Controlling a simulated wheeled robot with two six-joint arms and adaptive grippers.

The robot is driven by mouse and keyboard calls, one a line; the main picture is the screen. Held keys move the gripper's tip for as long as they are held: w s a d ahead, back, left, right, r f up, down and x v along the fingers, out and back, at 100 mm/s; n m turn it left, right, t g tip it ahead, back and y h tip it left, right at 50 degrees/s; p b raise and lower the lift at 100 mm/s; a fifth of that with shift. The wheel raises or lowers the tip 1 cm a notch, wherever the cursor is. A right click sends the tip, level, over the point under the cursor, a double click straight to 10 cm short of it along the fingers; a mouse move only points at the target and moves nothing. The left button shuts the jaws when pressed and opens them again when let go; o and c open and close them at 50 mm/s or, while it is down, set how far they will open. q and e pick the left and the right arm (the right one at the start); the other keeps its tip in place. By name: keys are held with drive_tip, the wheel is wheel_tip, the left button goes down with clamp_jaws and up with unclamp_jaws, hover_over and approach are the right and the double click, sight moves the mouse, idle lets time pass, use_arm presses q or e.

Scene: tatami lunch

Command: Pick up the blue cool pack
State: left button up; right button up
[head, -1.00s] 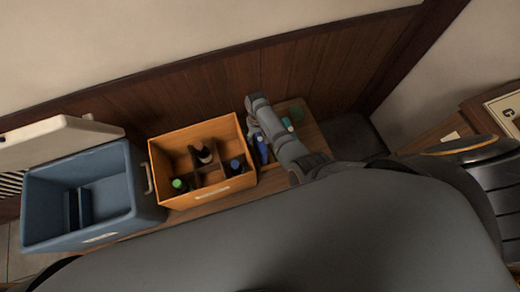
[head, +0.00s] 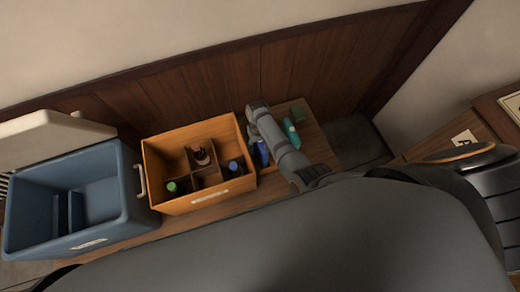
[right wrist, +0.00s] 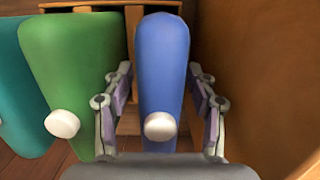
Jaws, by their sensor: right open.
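The blue cool pack (right wrist: 160,60) stands in the right wrist view with its white cap towards the camera. It also shows in the head view (head: 262,153), partly hidden beside my right arm. My right gripper (right wrist: 160,98) is open, with one finger on each side of the blue pack; small gaps show at both sides, and I see no firm grip. The left finger is between the blue pack and a green pack (right wrist: 68,75). My left gripper is not in view.
A teal pack (right wrist: 22,95) stands left of the green one. A slatted wooden rack (right wrist: 128,122) shows behind the packs, and an orange-brown wall (right wrist: 260,80) is close at right. In the head view are a wooden bottle crate (head: 205,198) and an open blue cooler (head: 128,205).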

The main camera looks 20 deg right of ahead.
idle(0.3)
clamp_jaws()
idle(0.4)
